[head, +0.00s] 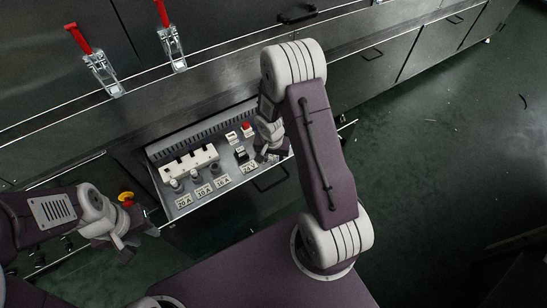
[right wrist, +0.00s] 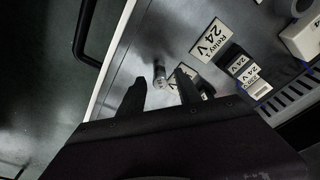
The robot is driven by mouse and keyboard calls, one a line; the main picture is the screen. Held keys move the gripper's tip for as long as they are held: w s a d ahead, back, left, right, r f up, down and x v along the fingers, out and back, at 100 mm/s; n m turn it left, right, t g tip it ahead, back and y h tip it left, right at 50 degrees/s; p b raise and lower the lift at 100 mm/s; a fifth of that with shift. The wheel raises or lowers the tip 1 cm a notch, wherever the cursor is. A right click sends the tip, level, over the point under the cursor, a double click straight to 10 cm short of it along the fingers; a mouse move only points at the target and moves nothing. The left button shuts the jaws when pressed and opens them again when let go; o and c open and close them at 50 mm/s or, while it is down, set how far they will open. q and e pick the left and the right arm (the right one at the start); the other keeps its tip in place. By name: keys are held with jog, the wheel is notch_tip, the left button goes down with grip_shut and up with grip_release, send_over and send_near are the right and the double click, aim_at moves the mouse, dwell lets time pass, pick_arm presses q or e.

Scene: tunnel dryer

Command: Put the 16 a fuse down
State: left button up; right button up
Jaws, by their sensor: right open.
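A small grey cylinder that looks like a fuse (right wrist: 159,72) is on the metal panel in the right wrist view, just ahead of and between my right fingertips; its rating cannot be read. My right gripper (right wrist: 160,92) is open, with nothing clamped between its fingers. In the head view my right gripper (head: 265,153) is low over the right end of the drawer panel (head: 182,212), partly hidden by its own arm. My left gripper (head: 124,246) is in front of the drawer at lower left, away from the panel; its finger gap is unclear.
The panel holds a white fuse block (head: 190,163), several dark round holders with amp labels (head: 203,190), and a red button (head: 247,127). Relays with 24 V labels (right wrist: 209,40) are beside the fuse. A red-yellow knob (head: 126,198) is near my left arm. Green floor is free at right.

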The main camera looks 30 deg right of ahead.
notch_tip(320, 180, up, 12)
jog(key=s+a+p, duration=0.1)
jog(key=p, duration=0.5)
jog(key=s+a+r+n, duration=0.3)
jog(key=s+n, duration=0.1)
jog(key=s, duration=0.1)
jog(key=s+a+r+n+y, duration=0.1)
jog(key=s+a+r+n, duration=0.2)
jog(key=s, duration=0.3)
jog(key=shift+s+a+r+n, duration=0.25)
jog(key=shift+r+n, duration=0.25)
jog(key=shift+r, duration=0.25)
